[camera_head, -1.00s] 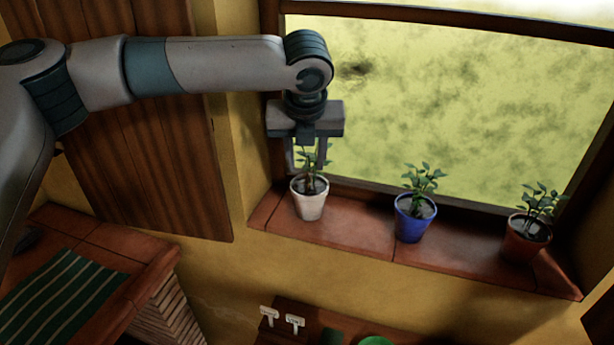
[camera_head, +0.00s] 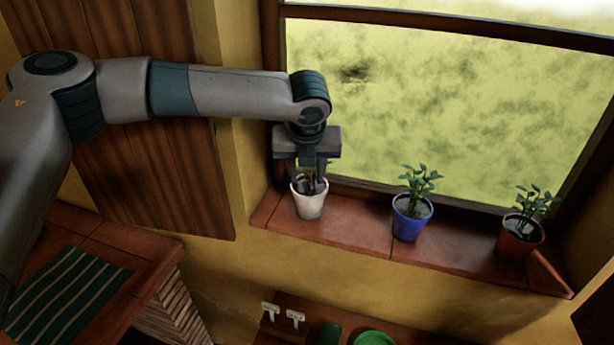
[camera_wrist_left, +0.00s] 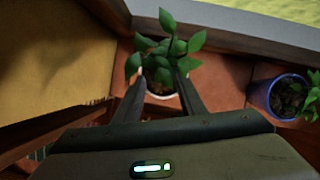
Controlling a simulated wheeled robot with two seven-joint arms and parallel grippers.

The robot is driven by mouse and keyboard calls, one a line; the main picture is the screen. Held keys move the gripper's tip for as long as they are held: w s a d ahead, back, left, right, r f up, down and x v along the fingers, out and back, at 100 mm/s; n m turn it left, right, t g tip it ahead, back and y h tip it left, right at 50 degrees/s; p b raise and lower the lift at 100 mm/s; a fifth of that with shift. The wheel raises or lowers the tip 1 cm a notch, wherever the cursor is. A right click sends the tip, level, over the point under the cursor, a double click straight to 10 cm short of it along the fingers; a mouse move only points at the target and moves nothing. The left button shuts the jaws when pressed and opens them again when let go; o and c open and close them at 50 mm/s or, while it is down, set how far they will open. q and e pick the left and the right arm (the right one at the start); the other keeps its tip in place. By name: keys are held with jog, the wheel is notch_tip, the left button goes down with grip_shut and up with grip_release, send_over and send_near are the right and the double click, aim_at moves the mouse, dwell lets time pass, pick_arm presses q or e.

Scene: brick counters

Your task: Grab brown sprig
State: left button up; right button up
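Three potted sprigs stand on the windowsill. The left one is in a white pot (camera_head: 309,206), the middle one in a blue pot (camera_head: 411,224), the right one in a brown pot (camera_head: 519,243). No sprig with brown leaves shows; the leaves are green. My left gripper (camera_head: 309,184) points down into the white pot, its fingers on either side of the stem. In the left wrist view the fingers (camera_wrist_left: 161,74) are apart, with the leafy sprig (camera_wrist_left: 170,47) of the white pot between and beyond them. Whether they touch it is unclear. My right gripper is out of view.
The red tiled windowsill (camera_head: 352,233) runs below the window, whose frame rises close behind the pots. A wooden shutter (camera_head: 160,150) is at the left. A counter with a striped green cloth (camera_head: 65,295) is lower left. A green dish (camera_head: 374,338) sits below the sill.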

pick_arm(q)
jog(key=shift+w+f, duration=0.15)
jog(key=shift+f, duration=0.15)
jog(key=shift+c, duration=0.6)
grip_shut()
jog(key=shift+r, duration=0.2)
